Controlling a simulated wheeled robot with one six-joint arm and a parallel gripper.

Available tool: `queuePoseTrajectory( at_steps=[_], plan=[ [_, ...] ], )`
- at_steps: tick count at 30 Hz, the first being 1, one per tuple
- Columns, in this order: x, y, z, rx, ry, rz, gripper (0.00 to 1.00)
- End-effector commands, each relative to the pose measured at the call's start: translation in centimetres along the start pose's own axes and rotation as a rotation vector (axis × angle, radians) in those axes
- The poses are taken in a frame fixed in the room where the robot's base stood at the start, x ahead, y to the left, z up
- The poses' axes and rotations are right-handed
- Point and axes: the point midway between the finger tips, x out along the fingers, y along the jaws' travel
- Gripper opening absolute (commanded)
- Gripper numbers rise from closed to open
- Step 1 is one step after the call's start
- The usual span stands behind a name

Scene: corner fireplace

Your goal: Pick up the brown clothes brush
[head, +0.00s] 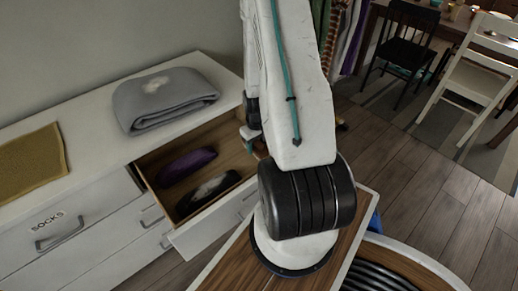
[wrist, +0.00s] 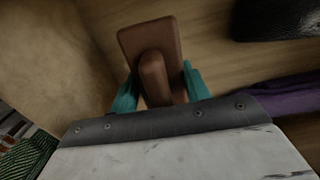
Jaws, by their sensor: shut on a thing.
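The brown clothes brush (wrist: 149,38) shows in the wrist view as a flat block with a raised, rounded grip in the middle. It is in the corner of the open wooden drawer (head: 215,139). My gripper (wrist: 160,88) is shut on the brush, one teal finger on each side. In the head view my gripper (head: 250,138) reaches down into the far right end of the drawer. The brush is hidden there behind my arm. I cannot tell whether the brush touches the drawer floor.
A purple case (head: 186,167) and a black object with a pale patch (head: 208,192) lie in the drawer. A folded grey cloth (head: 165,98) and a mustard cloth (head: 32,165) lie on the white dresser top (head: 95,145). Chairs (head: 402,45) stand farther off at right.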

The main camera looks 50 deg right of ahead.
Motion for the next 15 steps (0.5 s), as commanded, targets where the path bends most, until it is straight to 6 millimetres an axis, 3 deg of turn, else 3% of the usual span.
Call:
queuePoseTrajectory(
  at_steps=[6,15],
  plan=[
    [-6.2,0.1,-0.2,0.0,0.007,0.004,0.22],
    [-12.3,0.1,-0.1,0.0,0.002,0.001,0.22]
  ],
)
